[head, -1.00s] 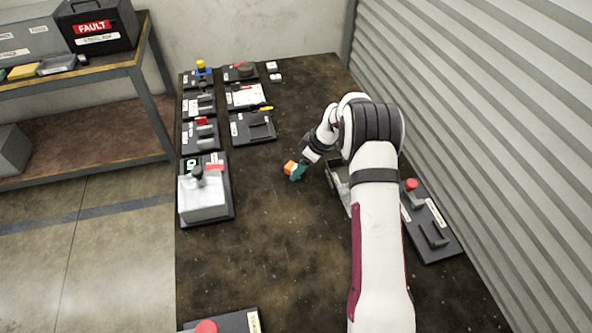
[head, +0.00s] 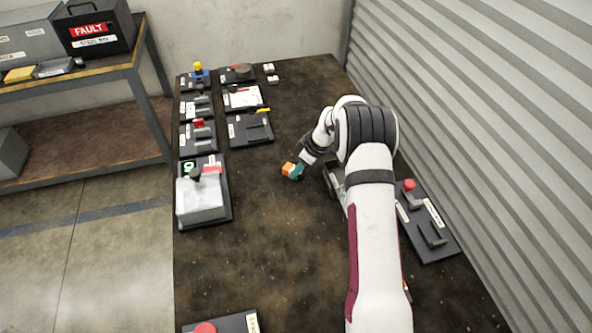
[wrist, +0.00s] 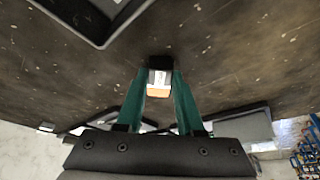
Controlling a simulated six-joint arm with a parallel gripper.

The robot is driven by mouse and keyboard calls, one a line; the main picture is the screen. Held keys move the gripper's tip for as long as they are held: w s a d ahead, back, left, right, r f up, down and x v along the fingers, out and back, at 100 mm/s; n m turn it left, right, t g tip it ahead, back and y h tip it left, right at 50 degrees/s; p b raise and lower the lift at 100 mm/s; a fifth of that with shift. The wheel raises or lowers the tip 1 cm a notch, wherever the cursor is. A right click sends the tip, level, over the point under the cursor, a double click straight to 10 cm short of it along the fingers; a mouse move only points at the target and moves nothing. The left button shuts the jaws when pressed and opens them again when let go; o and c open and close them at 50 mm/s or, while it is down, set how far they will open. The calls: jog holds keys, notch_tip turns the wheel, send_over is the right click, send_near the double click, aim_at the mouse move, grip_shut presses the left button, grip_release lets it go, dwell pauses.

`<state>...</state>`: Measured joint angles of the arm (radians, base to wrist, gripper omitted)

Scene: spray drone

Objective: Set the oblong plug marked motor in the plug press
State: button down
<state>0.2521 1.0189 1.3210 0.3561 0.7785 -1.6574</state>
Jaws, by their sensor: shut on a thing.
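My gripper (head: 291,172) has teal fingers shut on an orange plug (head: 287,169), above the open middle of the dark table. In the wrist view, my gripper (wrist: 160,88) pinches the plug (wrist: 158,90) between both fingertips. The plug shows a black end, a white label and an orange part; the label is too small to read. I cannot tell for certain which fixture is the plug press. A dark board with a red knob and grey brackets (head: 437,238) lies right of my arm. A dark tray (head: 333,180) is partly hidden behind my arm.
A red-knobbed board (head: 247,322) sits at the near edge. A shelf (head: 95,75) stands left and a corrugated wall right. The table's middle is clear.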

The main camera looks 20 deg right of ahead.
jog(key=r, duration=0.4)
jog(key=shift+s+d+r, duration=0.15)
jog(key=shift+d+r, duration=0.1)
jog(key=s+d+r+m+t+h, duration=0.15)
jog(key=s+d+r, duration=0.25)
jog(key=s+d, duration=0.75)
jog(key=s+d+r+m+g, duration=0.1)
jog(key=s+d+r+m, duration=0.25)
jog(key=s+d, duration=0.8)
jog(key=s+d+m+h, duration=0.1)
jog(key=s+d+m, duration=0.1)
jog(key=s, duration=0.6)
jog(key=s+d+m+h, duration=0.1)
jog(key=s+d+m, duration=0.15)
jog(key=s, duration=0.55)
jog(key=shift+n+t, duration=0.25)
jog(key=shift+t, duration=0.2)
jog(key=w+f, duration=0.2)
jog(key=w, duration=0.1)
jog(key=w+f, duration=0.2)
jog(key=w, duration=0.2)
jog(key=w+a+f, duration=0.1)
jog(key=w+f, duration=0.1)
jog(key=w, duration=0.1)
jog(key=shift+w+a, duration=0.1)
jog(key=shift+w, duration=0.1)
notch_tip(320, 180, down, 4)
jog(key=shift+w+f, duration=0.1)
jog(key=shift+w, duration=0.05)
jog(key=shift+f, duration=0.25)
